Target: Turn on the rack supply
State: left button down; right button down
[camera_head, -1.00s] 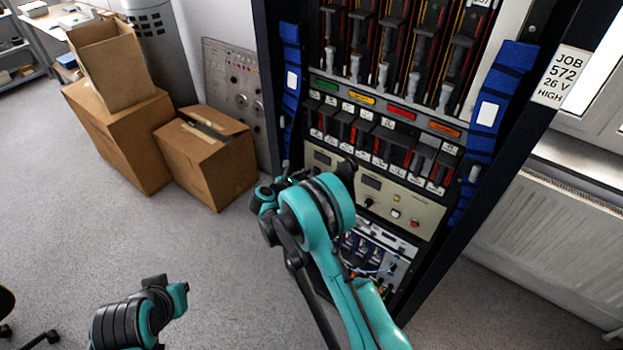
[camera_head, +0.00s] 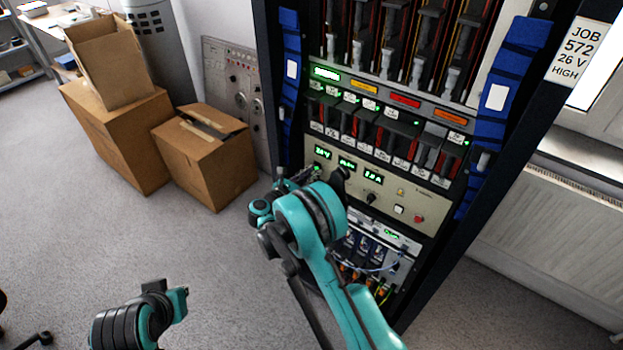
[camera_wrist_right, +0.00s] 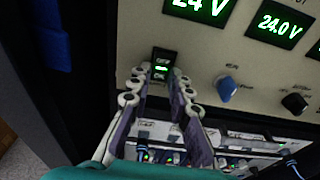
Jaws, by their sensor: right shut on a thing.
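The rack supply (camera_head: 430,205) is a beige panel low in the black rack. Its displays glow green, and the wrist view shows one reading 24 V (camera_wrist_right: 200,8) and another reading 24.0 V (camera_wrist_right: 281,23). A black rocker switch (camera_wrist_right: 162,62) with a lit green mark sits at the panel's left end. My right gripper (camera_wrist_right: 164,82) has its two fingers on either side of the switch, shut on it. In the head view my right gripper (camera_head: 308,174) is at the panel's left end, partly hidden by my arm.
Blue (camera_wrist_right: 226,88) and black (camera_wrist_right: 295,103) knobs sit right of the switch. Modules with cables (camera_head: 375,255) lie below the panel. Cardboard boxes (camera_head: 208,165) stand left of the rack, and a radiator (camera_head: 555,230) to the right. Open floor lies at front left.

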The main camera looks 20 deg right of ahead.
jog(key=c, duration=1.4)
grip_release()
jog(key=v, duration=1.2)
